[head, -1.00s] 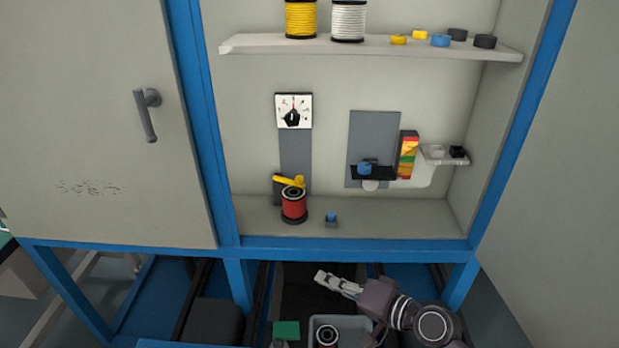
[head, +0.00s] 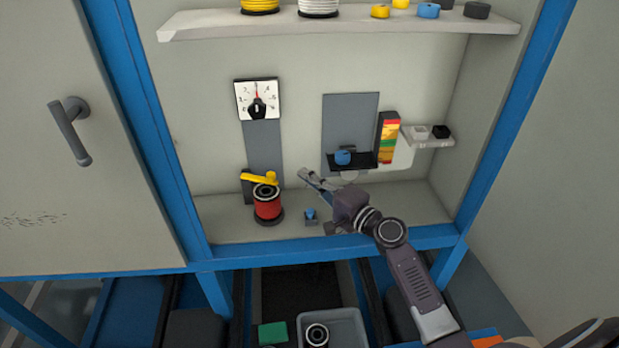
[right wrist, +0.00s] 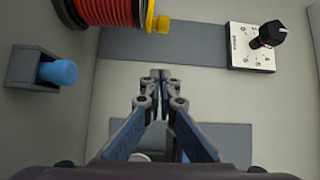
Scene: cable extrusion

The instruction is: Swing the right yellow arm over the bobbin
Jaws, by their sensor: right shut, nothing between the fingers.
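The red bobbin (head: 267,203) stands on the cabinet floor below the dial and also shows at the top of the right wrist view (right wrist: 100,10). The yellow arm (head: 259,178) lies near the bobbin's top, reaching from the dark mount at left to the right; its yellow end shows in the right wrist view (right wrist: 158,23). I cannot tell whether it touches the bobbin. My right gripper (head: 307,177) is inside the cabinet, right of the bobbin and apart from it. Its fingers (right wrist: 161,75) are closed together and empty. My left gripper is not in view.
A small block with a blue button (head: 310,215) sits on the floor between bobbin and gripper. A dial (head: 257,99) is above. A black ledge with a blue piece (head: 343,157) is behind my right arm. A shelf (head: 330,23) with spools crosses above. A grey bin (head: 345,325) is below.

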